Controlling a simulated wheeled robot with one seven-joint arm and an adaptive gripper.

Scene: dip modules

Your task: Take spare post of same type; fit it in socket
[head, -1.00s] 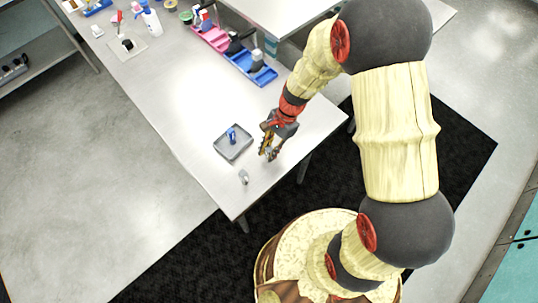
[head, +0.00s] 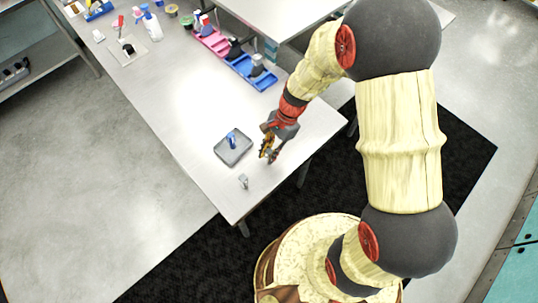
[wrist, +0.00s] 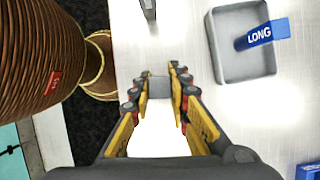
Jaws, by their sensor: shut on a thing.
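My gripper (head: 269,154) is above the table's near right edge, right of the grey tray. In the wrist view my gripper (wrist: 158,92) is shut on a small grey piece (wrist: 158,86) between its fingertips. Its full shape and any marking are hidden. A blue post (head: 231,141) stands in the grey tray (head: 243,154); in the wrist view the blue post (wrist: 262,33) reads LONG. A small grey upright piece (head: 243,181) stands on the table in front of the tray, and it also shows at the top of the wrist view (wrist: 149,8). No socket can be made out clearly.
The table (head: 185,110) is clear left of and behind the tray. A pink bin (head: 212,41) and a blue bin (head: 249,69) with posts stand farther back. Bottles and small items lie at the far end. A blue thing (wrist: 309,171) shows at the wrist view's corner.

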